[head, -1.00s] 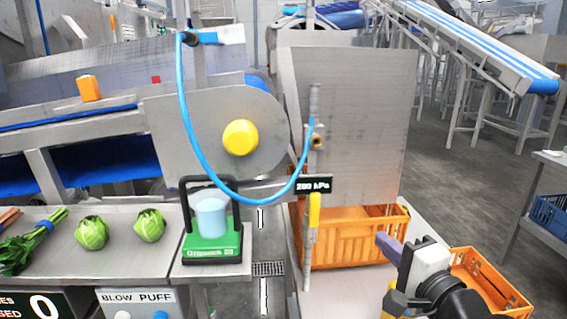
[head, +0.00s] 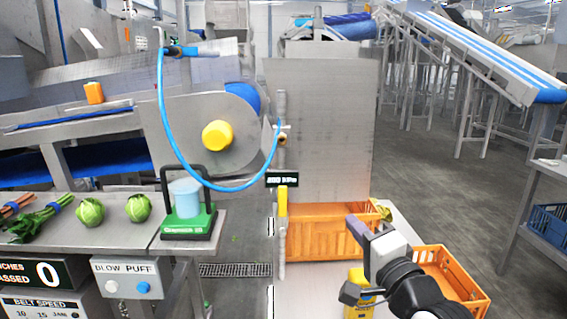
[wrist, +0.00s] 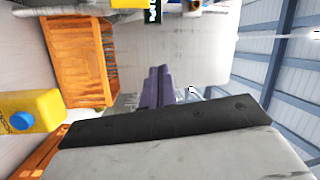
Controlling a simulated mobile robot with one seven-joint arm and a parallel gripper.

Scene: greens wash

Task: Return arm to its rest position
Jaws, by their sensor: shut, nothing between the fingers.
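My gripper (head: 356,228) is at the lower right of the head view, in front of the orange crate (head: 318,247). Its purple fingers lie together in the wrist view (wrist: 157,88), with nothing between them. My arm comes up from the bottom right edge of the head view. The gripper appears apart from the crate, though the exact gap is hard to tell.
A second orange crate (head: 462,284) is right of my arm. A yellow container (head: 359,300) stands below my gripper and shows in the wrist view (wrist: 30,112). A steel bench (head: 75,228) with greens and a green-based device (head: 188,224) is at left. Open floor lies at right.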

